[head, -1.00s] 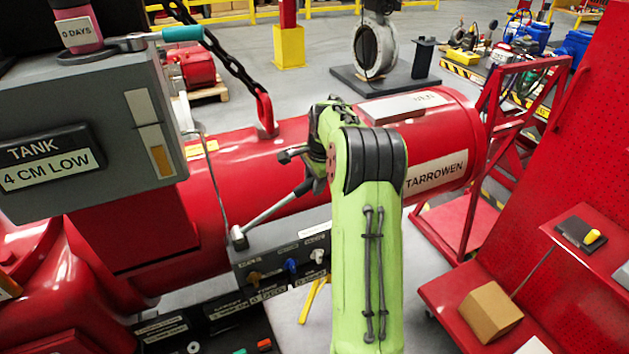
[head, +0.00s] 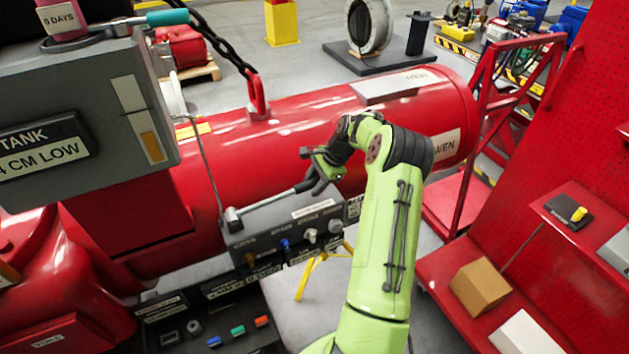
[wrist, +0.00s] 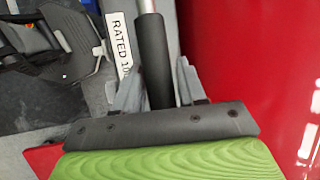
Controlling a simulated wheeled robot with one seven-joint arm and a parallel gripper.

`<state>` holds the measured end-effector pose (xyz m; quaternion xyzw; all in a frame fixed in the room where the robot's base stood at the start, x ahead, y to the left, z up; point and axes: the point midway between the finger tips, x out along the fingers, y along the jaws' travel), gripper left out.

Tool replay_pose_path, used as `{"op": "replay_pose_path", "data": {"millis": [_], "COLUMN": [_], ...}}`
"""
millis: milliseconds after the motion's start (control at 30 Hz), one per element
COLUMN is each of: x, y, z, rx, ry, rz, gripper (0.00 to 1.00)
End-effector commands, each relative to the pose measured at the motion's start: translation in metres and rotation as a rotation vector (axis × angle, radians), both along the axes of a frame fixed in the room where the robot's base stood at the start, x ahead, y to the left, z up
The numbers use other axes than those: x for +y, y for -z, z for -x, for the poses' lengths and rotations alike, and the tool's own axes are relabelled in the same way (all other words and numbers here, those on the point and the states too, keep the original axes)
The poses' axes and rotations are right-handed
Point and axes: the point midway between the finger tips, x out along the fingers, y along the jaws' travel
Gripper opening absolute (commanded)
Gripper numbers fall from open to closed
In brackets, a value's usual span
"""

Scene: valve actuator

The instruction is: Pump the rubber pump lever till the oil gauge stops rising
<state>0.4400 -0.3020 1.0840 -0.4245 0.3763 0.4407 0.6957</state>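The pump lever (head: 265,201) is a silver rod rising rightward from a pivot on the grey valve block (head: 272,222), with a black rubber grip. In the wrist view the black grip (wrist: 153,62) lies between the two grey fingers of my gripper (wrist: 157,88), close to both. My gripper (head: 322,172) is around the lever's outer end in the head view and appears shut on it. An upright gauge strip on the grey tank box (head: 75,95) has a pale upper part and an amber lower part (head: 151,146). The tank label (head: 40,148) reads "4 CM LOW".
A large red cylinder (head: 300,125) lies behind the lever. Coloured knobs (head: 285,244) and lower buttons (head: 237,330) sit on the panels in front. A red shelf rack (head: 580,235) with a cardboard box (head: 480,285) stands at right.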

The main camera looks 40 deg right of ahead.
Motion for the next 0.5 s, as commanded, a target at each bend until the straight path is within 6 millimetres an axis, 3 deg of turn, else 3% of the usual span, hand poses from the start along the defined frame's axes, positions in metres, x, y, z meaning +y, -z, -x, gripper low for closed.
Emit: {"op": "replay_pose_path", "data": {"millis": [100,367,500], "x": [0.0,-0.001,-0.008], "y": [0.0,-0.002,-0.021], "z": [0.0,0.001,0.007], "rx": [0.0,0.0,-0.003], "ry": [0.0,0.0,0.002], "rz": [0.001,0.001,0.003], "gripper": [0.54,0.54,0.54]}}
